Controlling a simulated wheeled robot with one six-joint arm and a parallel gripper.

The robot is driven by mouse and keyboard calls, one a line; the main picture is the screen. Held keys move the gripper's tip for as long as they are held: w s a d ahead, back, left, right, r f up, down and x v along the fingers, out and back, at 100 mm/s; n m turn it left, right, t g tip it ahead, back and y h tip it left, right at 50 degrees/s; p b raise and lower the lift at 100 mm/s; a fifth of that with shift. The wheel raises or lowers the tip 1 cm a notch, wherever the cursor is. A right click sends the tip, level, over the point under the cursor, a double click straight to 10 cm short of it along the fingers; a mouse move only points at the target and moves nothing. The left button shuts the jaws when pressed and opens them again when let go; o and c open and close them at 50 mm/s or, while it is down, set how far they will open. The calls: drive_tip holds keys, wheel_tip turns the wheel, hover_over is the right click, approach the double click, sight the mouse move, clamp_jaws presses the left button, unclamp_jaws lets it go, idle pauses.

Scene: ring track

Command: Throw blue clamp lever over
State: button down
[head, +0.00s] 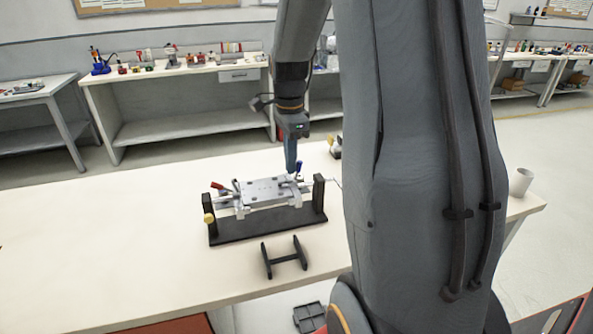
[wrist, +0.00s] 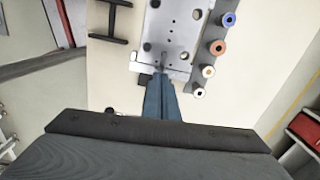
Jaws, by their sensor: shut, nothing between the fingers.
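In the wrist view the closed fingertips (wrist: 162,76) lie over the near end of the plate (wrist: 176,22). A red lever (head: 217,186) sits at the plate's left end.
The fixture hangs between two black uprights on a dark base (head: 265,228). A small black stand (head: 284,257) is in front. The table's left side is clear.

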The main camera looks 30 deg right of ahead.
drive_tip(key=shift+s+d+p, duration=0.2)
drive_tip(key=shift+d, duration=0.65)
drive_tip(key=shift+s+d+p, duration=0.15)
drive_tip(key=shift+d+p, duration=0.05)
drive_tip(key=shift+d, duration=0.6)
drive_tip(key=shift+s+d, duration=0.25)
drive_tip(key=shift+d, duration=0.45)
drive_tip(key=shift+r+p, duration=0.15)
drive_tip(key=shift+p, duration=0.15)
drive_tip(key=shift+d+r, duration=0.1)
drive_tip(key=shift+r, duration=0.1)
drive_tip(key=shift+s+d+r+p, duration=0.1)
drive_tip(key=shift+d+r+p, duration=0.55)
drive_tip(key=shift+p, duration=0.2)
drive_tip(key=r+p, duration=0.1)
drive_tip(key=r, duration=0.1)
drive_tip(key=a+r+p, duration=0.1)
drive_tip(key=r+p, duration=0.1)
drive_tip(key=r, duration=0.1)
drive_tip(key=shift+w+a+p, duration=0.15)
drive_tip(key=shift+w+p, duration=0.05)
drive_tip(key=shift+p, duration=0.1)
